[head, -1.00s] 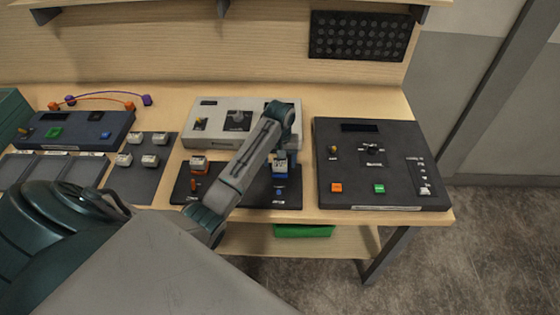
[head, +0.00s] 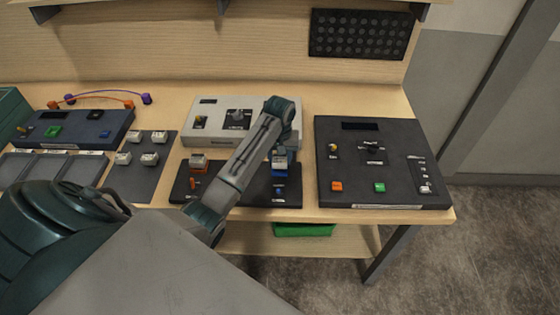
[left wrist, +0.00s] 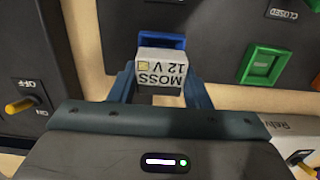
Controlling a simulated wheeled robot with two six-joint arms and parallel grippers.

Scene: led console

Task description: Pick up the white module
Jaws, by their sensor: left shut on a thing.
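The white module (left wrist: 162,70), labelled "MOSS 12 V", is between the two fingers of my left gripper (left wrist: 160,92) in the left wrist view. The gripper is shut on its sides. A blue socket frame (left wrist: 162,40) shows just behind the module; I cannot tell whether the module is clear of it. In the head view the module (head: 279,162) shows as a small pale block at the end of my left arm, over the right part of the dark low panel (head: 235,190). The fingers are mostly hidden there. My right gripper is not in view.
A grey console (head: 210,134) stands behind the dark panel. A black console (head: 340,180) stands to the right. Another pale module (head: 198,160) sits at the panel's left. Several pale modules (head: 150,159) are on a dark mat further left. A green frame (left wrist: 262,66) is beside the module.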

